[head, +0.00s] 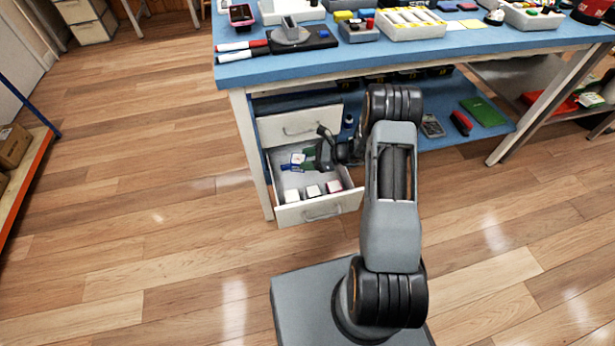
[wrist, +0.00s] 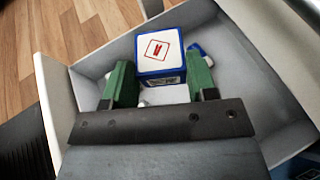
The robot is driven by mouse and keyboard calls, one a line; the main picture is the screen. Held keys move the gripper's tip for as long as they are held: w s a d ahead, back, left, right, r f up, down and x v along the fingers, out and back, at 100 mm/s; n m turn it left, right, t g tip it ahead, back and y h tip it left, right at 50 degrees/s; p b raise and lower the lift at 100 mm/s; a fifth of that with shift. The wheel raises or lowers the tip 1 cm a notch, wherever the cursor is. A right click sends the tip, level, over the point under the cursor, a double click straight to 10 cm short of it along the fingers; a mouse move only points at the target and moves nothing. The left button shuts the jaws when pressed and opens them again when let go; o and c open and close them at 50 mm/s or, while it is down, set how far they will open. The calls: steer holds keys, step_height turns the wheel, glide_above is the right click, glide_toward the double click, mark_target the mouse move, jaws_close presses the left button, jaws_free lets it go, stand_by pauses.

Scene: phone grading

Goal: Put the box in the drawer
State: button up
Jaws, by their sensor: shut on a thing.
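The box (wrist: 160,50) is blue with a white top bearing a red mark. In the wrist view it is between the two green fingers of my gripper (wrist: 161,82), which is shut on it. In the head view the box (head: 297,159) shows inside the outline of the open lower drawer (head: 318,210), toward its back. My gripper (head: 306,156) reaches in from the right. I cannot tell whether the box touches the drawer floor. The drawer (wrist: 55,95) shows pale walls around the box in the wrist view.
A shut upper drawer (head: 300,127) is above, under the blue workbench (head: 330,57) with trays and tools. A lower shelf (head: 450,140) lies to the right. The wooden floor at left is clear.

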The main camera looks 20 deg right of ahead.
steer(key=shift+f+b, duration=1.1)
steer(key=shift+f, duration=2.2)
steer(key=shift+f, duration=0.15)
steer(key=shift+f+b, duration=0.5)
steer(key=shift+b, duration=0.05)
steer(key=o, duration=0.9)
steer(key=shift+o, duration=0.2)
steer(key=shift+r, duration=0.15)
